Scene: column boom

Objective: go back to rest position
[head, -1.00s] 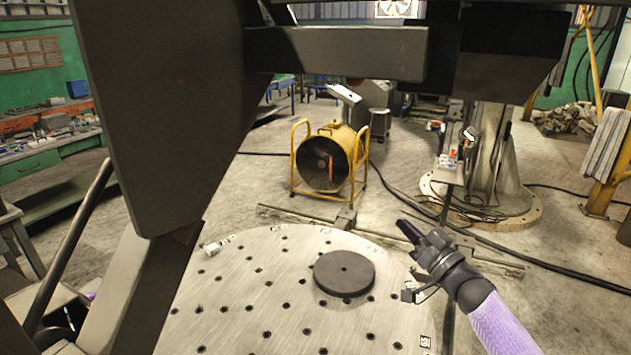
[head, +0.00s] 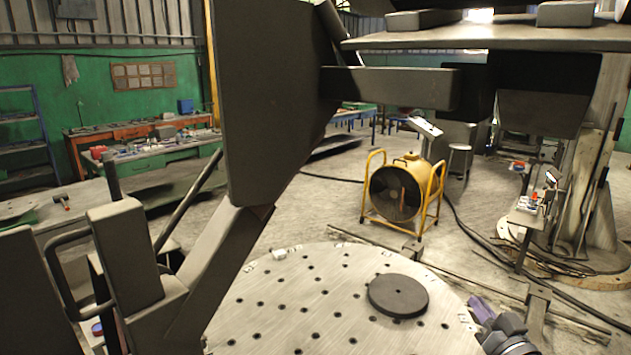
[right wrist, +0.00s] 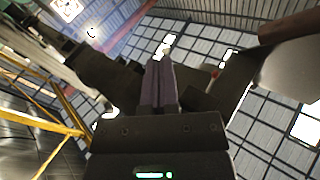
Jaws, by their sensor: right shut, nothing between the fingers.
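My right gripper (head: 482,312) is at the lower right of the head view, beside the right edge of the round perforated table. Its purple fingers (right wrist: 160,85) show in the right wrist view, pressed together with nothing between them, against the roof. My left gripper does not show in the head view.
The round table top (head: 290,310) carries a dark disc (head: 398,295). A large dark steel structure (head: 265,100) rises close on the left, with a dark beam (head: 395,88) reaching across. A yellow-framed fan (head: 402,190) stands behind the table. Open floor lies around the fan.

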